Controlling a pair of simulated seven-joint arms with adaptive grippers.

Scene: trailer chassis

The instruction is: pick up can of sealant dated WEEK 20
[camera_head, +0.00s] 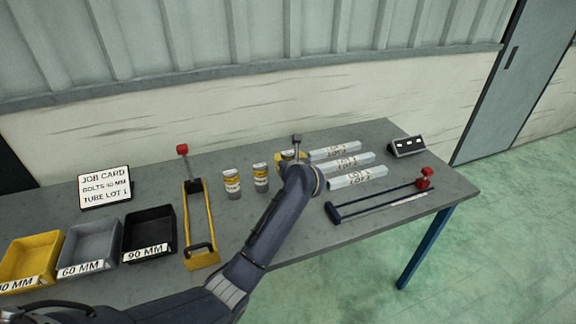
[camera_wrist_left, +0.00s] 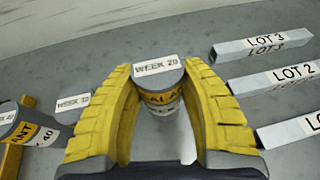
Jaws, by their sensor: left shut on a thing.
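The sealant can marked WEEK 20 (camera_wrist_left: 160,98) stands between the yellow fingers of my left gripper (camera_wrist_left: 157,72) in the left wrist view. The fingers are shut on its sides, and its lid label faces up. In the head view my left gripper (camera_head: 291,156) is at the back middle of the table, and my arm hides most of this can. Two other cans (camera_head: 232,184) (camera_head: 261,178) stand to its left; they also show in the left wrist view (camera_wrist_left: 72,108) (camera_wrist_left: 25,130). Whether the held can touches the table is unclear. My right gripper is not in view.
Tubes with LOT labels (camera_head: 345,164) lie right of the gripper. Bins (camera_head: 149,234) and a job card (camera_head: 104,187) are at left.

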